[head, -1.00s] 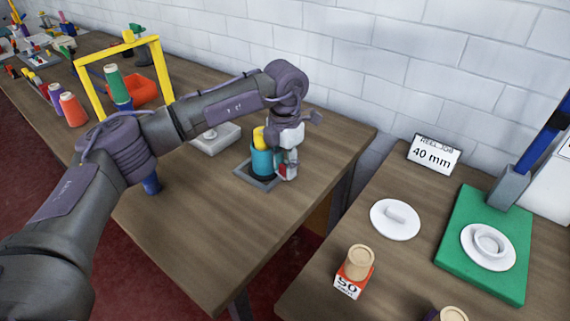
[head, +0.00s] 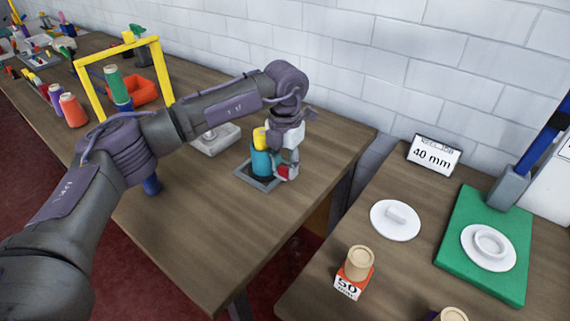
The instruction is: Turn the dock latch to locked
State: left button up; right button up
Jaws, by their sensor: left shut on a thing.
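The dock is a grey square base (head: 245,178) on the left table, with a teal cylinder (head: 261,163) standing upright in it and a yellow piece (head: 260,138) on top. My left gripper (head: 285,172) is at the right side of the dock, pointing down and shut on the dock latch, close beside the teal cylinder. The latch is mostly hidden by the fingers, so its exact angle cannot be told. A small red part shows at the fingertips. My right gripper is not in view.
A pale grey block (head: 216,141) sits behind the dock. A yellow frame (head: 161,70), an orange bin (head: 145,91) and thread cones (head: 72,109) stand at the left. A gap separates this table from the right one, which holds a green board (head: 455,250) and white discs (head: 394,221).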

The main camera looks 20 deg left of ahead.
aim_at(286, 168)
pick_arm(q)
jog(key=o, duration=1.2)
jog(key=shift+c, duration=0.2)
jog(key=shift+r, duration=0.1)
jog(key=shift+d+r, duration=0.15)
jog(key=shift+r, duration=3.85)
